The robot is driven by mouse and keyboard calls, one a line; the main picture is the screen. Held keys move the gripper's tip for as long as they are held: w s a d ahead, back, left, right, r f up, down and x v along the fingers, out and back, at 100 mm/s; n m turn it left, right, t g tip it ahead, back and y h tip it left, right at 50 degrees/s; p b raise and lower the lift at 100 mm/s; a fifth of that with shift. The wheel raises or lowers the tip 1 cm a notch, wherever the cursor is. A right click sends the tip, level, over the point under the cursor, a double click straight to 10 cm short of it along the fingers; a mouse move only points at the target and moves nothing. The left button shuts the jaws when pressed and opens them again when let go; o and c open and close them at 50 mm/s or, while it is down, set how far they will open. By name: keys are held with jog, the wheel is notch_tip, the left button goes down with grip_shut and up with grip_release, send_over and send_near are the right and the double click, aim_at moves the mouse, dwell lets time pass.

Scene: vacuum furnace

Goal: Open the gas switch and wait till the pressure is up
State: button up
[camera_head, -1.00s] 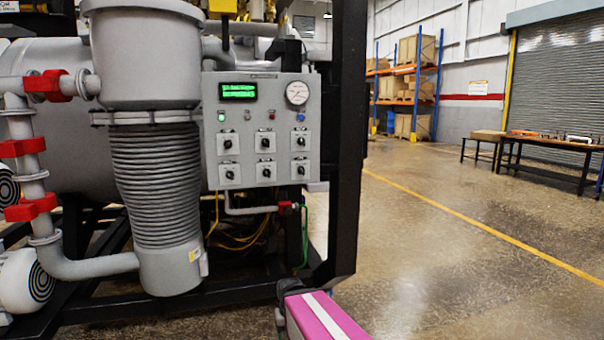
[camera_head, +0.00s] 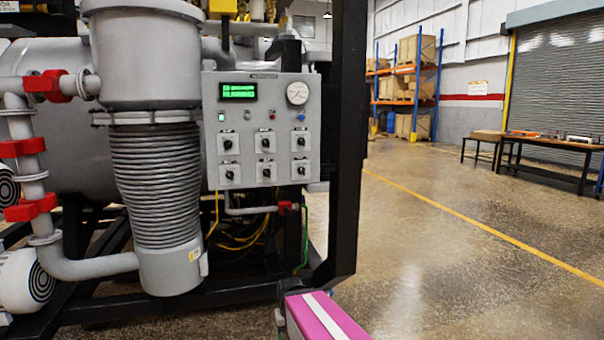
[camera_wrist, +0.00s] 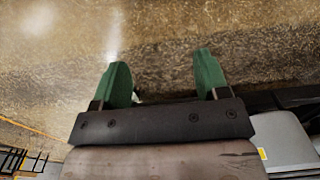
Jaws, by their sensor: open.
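The grey control panel (camera_head: 262,103) is on the furnace in the head view, left of a thick black post. It carries several square plates with black rotary knobs, including one at the upper left (camera_head: 228,144) and one at the lower right (camera_head: 300,168). Their labels are too small to read, so I cannot tell which is the gas switch. A green-lit display (camera_head: 239,91) and a round pressure gauge (camera_head: 297,93) sit above them; neither reading is legible. My gripper (camera_wrist: 161,76) is open and empty in the wrist view, over floor, away from the panel.
The black post (camera_head: 347,140) stands right of the panel. A ribbed grey pump column (camera_head: 158,185) bulges at its left. A small red valve (camera_head: 285,206) and green hose are below. Open floor lies right; shelves (camera_head: 404,85) and tables are farther back.

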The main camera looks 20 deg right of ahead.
jog(key=m+t+y, duration=0.5)
jog(key=m+t, duration=0.3)
jog(key=t, duration=0.7)
send_near(303, 171)
jog(key=x, duration=0.9)
jog(key=shift+w, duration=0.1)
jog(key=shift+c, duration=0.3)
jog(key=c, duration=0.9)
